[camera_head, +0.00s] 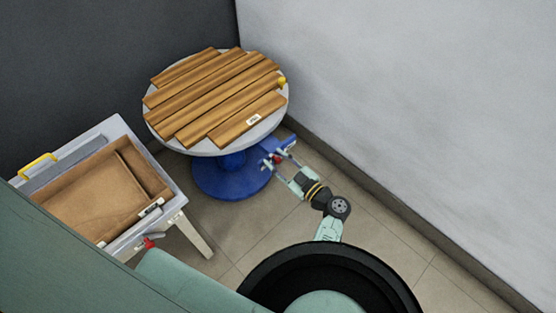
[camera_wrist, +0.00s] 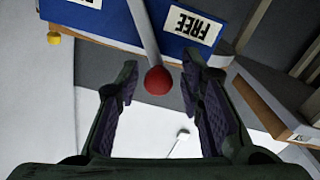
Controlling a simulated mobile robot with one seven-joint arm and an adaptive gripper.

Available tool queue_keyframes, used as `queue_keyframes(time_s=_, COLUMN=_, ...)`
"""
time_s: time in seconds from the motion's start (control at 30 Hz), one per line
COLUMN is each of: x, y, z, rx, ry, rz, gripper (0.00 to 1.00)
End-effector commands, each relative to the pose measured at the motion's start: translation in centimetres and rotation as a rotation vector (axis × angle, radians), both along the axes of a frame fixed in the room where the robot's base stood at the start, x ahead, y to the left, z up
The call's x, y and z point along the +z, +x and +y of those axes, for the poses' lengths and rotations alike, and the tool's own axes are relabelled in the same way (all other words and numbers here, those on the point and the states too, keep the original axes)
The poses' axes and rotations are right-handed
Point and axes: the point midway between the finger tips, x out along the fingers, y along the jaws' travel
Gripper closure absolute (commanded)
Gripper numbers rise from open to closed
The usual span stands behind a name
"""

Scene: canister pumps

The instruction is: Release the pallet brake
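The round pallet table (camera_head: 162,135) has a light grey rim, wooden slats on top and a blue pedestal (camera_head: 232,180). A blue bracket sticks out at its right side. The brake lever shows in the wrist view as a grey rod (camera_wrist: 142,30) ending in a red ball knob (camera_wrist: 157,79). It crosses a blue panel (camera_wrist: 120,22) with an upside-down "FREE" label (camera_wrist: 190,24); a second label at the left is cut off. My gripper (camera_head: 277,161) is beside the bracket. In the wrist view its open fingers (camera_wrist: 160,75) stand either side of the knob, with gaps; depth is unclear.
A grey stand (camera_head: 110,130) at the left holds a brown open tray (camera_head: 90,195), with a yellow handle (camera_head: 38,165) and a red knob (camera_head: 149,242). A pale wall (camera_head: 420,110) rises close on the right. Tiled floor is free right of my arm.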

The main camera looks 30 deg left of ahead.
Motion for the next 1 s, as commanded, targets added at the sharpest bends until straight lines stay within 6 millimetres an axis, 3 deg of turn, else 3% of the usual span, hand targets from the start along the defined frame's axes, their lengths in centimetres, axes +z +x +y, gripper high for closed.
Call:
queue_keyframes(time_s=0.3, x=0.0, y=0.0, z=-0.1, rx=-0.001, ry=0.000, rz=0.000, gripper=0.61)
queue_keyframes(time_s=0.43, x=0.0, y=-0.3, z=-1.0, rx=-0.002, ry=0.001, rz=0.001, gripper=0.61)
queue_keyframes(time_s=0.8, x=0.0, y=-2.8, z=-8.0, rx=-0.003, ry=0.000, rz=0.000, gripper=0.61)
queue_keyframes(time_s=1.0, x=0.0, y=-3.8, z=-10.6, rx=-0.002, ry=0.000, rz=0.000, gripper=0.61)
